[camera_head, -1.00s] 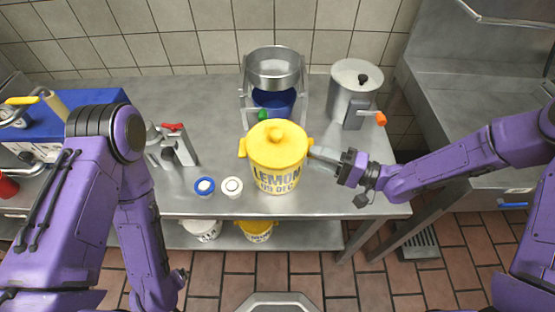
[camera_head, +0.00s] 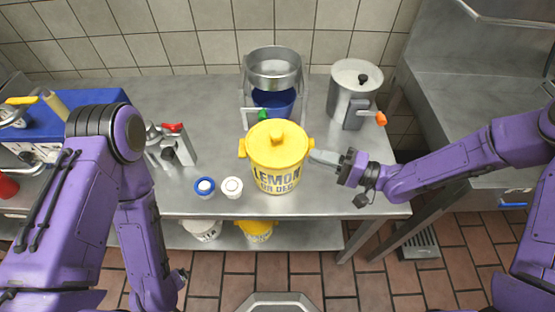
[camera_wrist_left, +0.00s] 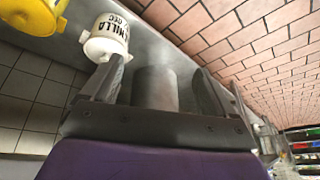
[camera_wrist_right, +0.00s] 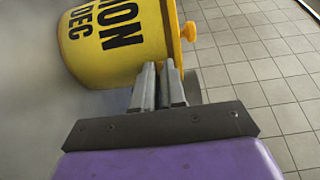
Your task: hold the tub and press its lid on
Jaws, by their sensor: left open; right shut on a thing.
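The yellow tub (camera_head: 277,180) labelled LEMON stands upright on the steel table. Its yellow lid (camera_head: 277,141) with a knob sits on top; I cannot tell whether it is fully seated. My right gripper (camera_head: 318,157) is at the tub's right side, below the rim. In the right wrist view its fingers (camera_wrist_right: 159,72) are close together against the tub (camera_wrist_right: 115,40), shut on what appears to be its side handle, mostly hidden there. My left gripper (camera_wrist_left: 160,68) is open and empty, low in front of the table, away from the lemon tub.
Two small round items, one blue-rimmed (camera_head: 204,187) and one white (camera_head: 231,187), lie left of the tub. Behind it stands a metal sieve (camera_head: 273,70) over a blue container; a steel pot (camera_head: 352,90) is at right. A white tub (camera_head: 203,230) and a yellow tub (camera_head: 256,231) stand on the lower shelf.

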